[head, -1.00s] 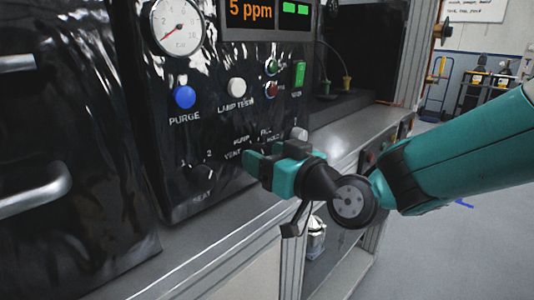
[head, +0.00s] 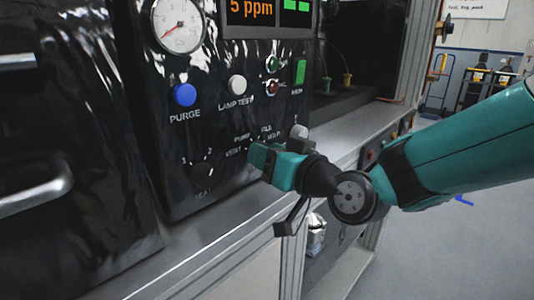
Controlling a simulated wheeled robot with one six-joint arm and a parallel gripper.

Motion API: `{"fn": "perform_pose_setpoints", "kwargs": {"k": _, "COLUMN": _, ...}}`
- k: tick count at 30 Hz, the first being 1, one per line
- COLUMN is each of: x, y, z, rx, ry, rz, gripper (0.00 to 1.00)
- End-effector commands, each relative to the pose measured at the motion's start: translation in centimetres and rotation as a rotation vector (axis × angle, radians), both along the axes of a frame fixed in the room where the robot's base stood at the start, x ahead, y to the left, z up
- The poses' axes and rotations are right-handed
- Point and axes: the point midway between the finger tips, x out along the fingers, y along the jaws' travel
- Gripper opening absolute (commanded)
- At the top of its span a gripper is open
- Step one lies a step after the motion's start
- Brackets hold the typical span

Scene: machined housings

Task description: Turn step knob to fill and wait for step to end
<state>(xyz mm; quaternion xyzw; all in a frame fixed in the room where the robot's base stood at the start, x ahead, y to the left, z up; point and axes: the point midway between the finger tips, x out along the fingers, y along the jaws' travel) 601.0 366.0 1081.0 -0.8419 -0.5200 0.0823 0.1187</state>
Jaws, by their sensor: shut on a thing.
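A round gauge (head: 179,25), blue PURGE button (head: 185,95), white LAMP TEST button (head: 237,84) and green switch (head: 300,72) are above. The numbered selector (head: 203,174) is at lower left. A grey ledge (head: 190,245) runs below the panel.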

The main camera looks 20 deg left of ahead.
Motion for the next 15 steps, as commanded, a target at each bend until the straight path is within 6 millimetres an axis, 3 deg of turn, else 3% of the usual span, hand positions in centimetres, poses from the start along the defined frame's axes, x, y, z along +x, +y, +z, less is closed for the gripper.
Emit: {"fn": "perform_pose_setpoints", "kwargs": {"k": 15, "x": 0.22, "y": -0.13, "z": 0.13, "rx": 0.156, "ry": 0.378, "rz": -0.005, "gripper": 0.15}}
